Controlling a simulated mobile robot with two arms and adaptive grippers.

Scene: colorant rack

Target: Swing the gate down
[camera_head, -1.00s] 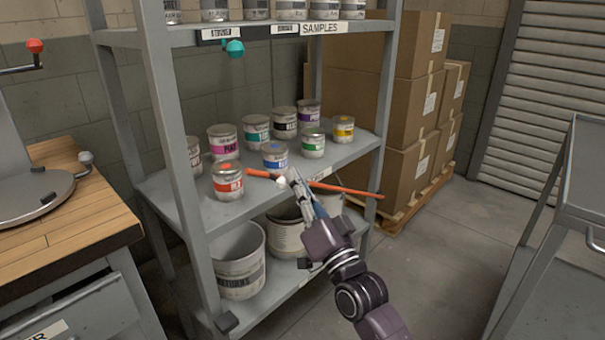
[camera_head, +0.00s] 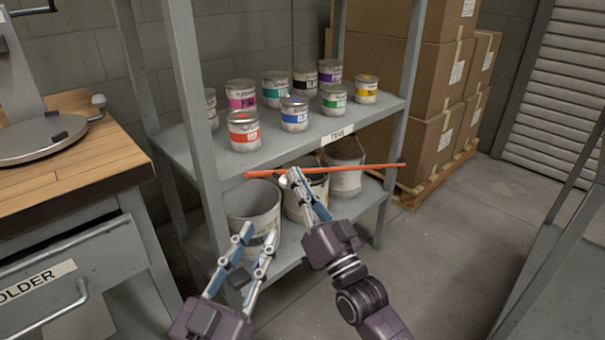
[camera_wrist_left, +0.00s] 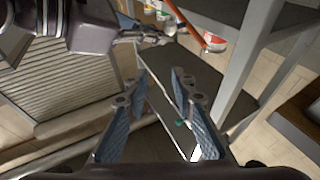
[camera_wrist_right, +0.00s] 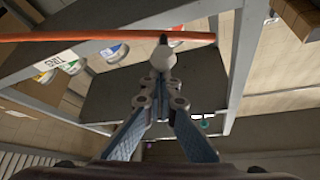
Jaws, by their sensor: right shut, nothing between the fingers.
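The gate is an orange-red bar (camera_head: 350,167) lying across the front of the shelf unit, just below the edge of the middle shelf (camera_head: 290,153). It is nearly level in the head view, its right end a little higher. It also spans the top of the right wrist view (camera_wrist_right: 90,35). A pale knob (camera_wrist_right: 163,56) is at the bar. My right gripper (camera_head: 292,178) is shut and empty, its fingertips at the knob; contact is hard to tell. My left gripper (camera_head: 257,235) is open and empty, lower and to the left, in front of the returns bucket.
Several paint cans, including a red one (camera_head: 243,130), stand on the middle shelf. Buckets (camera_head: 253,205) stand on the lower shelf behind the bar. A wooden-topped bench (camera_head: 95,165) is at left, stacked boxes (camera_head: 430,130) at right.

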